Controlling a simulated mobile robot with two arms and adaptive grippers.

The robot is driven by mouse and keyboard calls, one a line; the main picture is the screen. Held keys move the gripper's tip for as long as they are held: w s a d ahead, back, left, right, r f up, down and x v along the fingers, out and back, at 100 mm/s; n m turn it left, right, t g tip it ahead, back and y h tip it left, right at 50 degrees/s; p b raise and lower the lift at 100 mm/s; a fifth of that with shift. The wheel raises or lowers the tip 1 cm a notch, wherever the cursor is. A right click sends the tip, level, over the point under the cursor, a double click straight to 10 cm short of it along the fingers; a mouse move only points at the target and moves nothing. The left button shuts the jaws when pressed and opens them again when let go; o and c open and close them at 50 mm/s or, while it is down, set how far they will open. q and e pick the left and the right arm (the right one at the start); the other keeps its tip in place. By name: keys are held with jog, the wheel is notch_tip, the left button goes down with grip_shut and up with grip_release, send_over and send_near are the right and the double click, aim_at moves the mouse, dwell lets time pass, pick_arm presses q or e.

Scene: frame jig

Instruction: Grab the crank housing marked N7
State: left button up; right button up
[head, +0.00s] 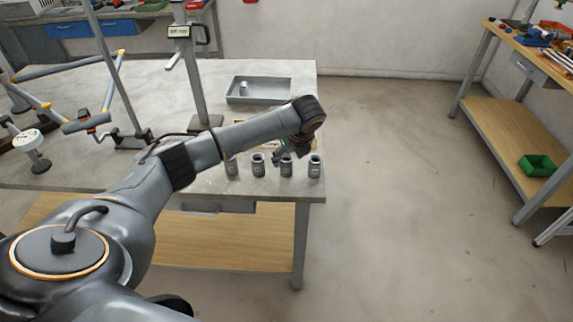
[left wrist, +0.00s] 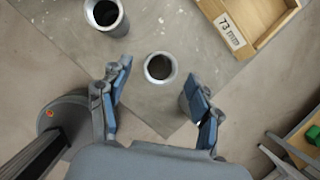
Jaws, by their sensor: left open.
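Several grey, hollow cylindrical housings stand upright in a row along the table's front edge in the head view, among them one at the left end (head: 232,167), two in the middle (head: 258,166) (head: 286,166) and one at the right corner (head: 315,167). Their markings are too small to read, so I cannot tell which is N7. My left gripper (head: 284,156) is over the row's right part. In the left wrist view its open, empty fingers (left wrist: 158,72) appear either side of one housing's rim (left wrist: 160,68); another housing (left wrist: 106,14) is up left. My right gripper is not seen.
A wooden tray labelled 73 (left wrist: 232,35) lies close to the housings. A grey metal tray (head: 258,98) with a small part in it sits farther back. A stand (head: 195,80) and a tube frame jig (head: 60,122) occupy the left. Floor is clear right of the table.

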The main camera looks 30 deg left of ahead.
aim_at(287, 159)
pick_arm(q)
jog(key=x, duration=0.3)
jog(key=shift+a+f, duration=0.15)
jog(key=shift+f, duration=0.2)
jog(key=c, duration=1.3)
jog(key=shift+r, duration=0.1)
jog(key=shift+c, duration=0.2)
